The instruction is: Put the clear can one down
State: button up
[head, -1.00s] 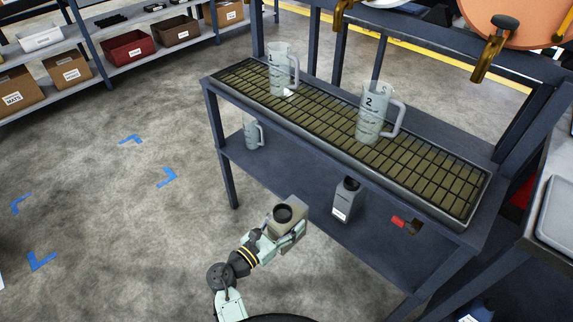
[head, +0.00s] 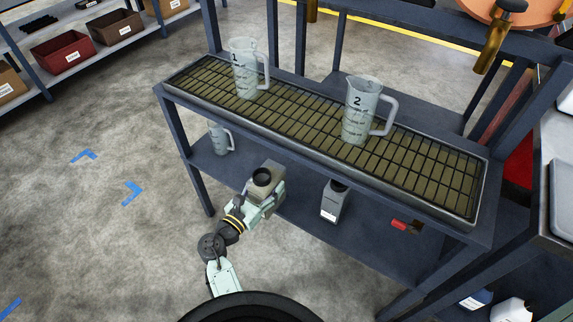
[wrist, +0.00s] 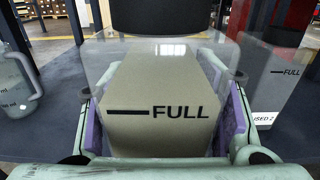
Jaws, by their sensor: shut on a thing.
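A squarish can (head: 259,184) with a black cap is in my gripper (head: 265,196). In the wrist view the can (wrist: 160,88) looks upright, clear-walled around a beige filling, with a FULL line on its face. The purple-lined fingers of my gripper (wrist: 163,125) are shut on its two sides. It is over the trolley's lower shelf (head: 290,212), between a small jug and another can. Whether its base touches the shelf is hidden.
The small jug (head: 221,140) stands on the lower shelf's left end. A red item (head: 400,224) lies farther right. Jugs 1 (head: 246,75) and 2 (head: 358,115) stand on the grated top (head: 300,112) above. A trolley leg (head: 190,160) is left of my gripper.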

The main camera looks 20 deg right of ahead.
jog(key=w+d+f+p, duration=0.2)
jog(key=w+d+f, duration=0.1)
jog(key=w+d, duration=0.4)
jog(key=d, duration=0.2)
jog(key=shift+w+d, duration=0.35)
jog(key=shift+w, duration=0.05)
jog(key=shift+f, duration=0.2)
jog(key=o, duration=1.2)
jog(key=shift+f, duration=0.25)
jog(key=o, duration=0.5)
jog(key=shift+s+r, duration=0.1)
